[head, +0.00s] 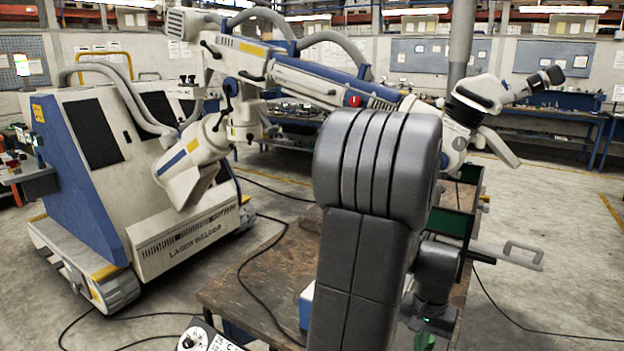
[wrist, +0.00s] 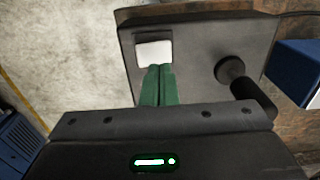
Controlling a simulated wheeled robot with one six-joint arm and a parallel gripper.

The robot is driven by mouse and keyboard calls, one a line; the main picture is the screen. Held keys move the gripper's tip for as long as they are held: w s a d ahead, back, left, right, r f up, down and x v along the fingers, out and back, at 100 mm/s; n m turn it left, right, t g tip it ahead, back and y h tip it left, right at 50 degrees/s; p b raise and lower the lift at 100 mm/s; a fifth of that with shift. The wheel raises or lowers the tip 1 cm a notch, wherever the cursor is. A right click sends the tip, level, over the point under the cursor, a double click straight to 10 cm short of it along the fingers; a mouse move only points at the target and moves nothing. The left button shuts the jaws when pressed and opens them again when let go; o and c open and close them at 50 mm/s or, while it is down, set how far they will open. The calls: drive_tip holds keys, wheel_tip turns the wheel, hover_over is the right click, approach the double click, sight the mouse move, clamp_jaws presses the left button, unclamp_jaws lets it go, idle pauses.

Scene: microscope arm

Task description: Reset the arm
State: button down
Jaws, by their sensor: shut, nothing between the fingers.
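The white jointed arm (head: 315,80) reaches from the laser welder (head: 130,180) on the left across to the right, with a red mark on its boom. Its microscope-like head (head: 490,92) is at the right end. My gripper (wrist: 159,68) has its green fingers together, empty, in the wrist view. The fingertips appear at the lower edge of a white square pad (wrist: 154,53) on a dark grey plate (wrist: 195,45); whether they touch it I cannot tell. A black knob with a stubby handle (wrist: 240,82) is to the right on the plate. In the head view my grey arm hides much of the middle.
A brown worktop (head: 245,290) lies below my arm, with a cable across it. A blue box (wrist: 300,72) sits right of the plate. A metal handle (head: 515,257) sticks out at the right. Open concrete floor (head: 560,230) lies right of that.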

wheel_tip(320, 180, down, 4)
drive_tip(key=shift+r+b, duration=0.1)
drive_tip(key=shift+b, duration=1.15)
wheel_tip(320, 180, up, 9)
drive_tip(key=p, duration=0.7)
drive_tip(key=shift+r, duration=0.1)
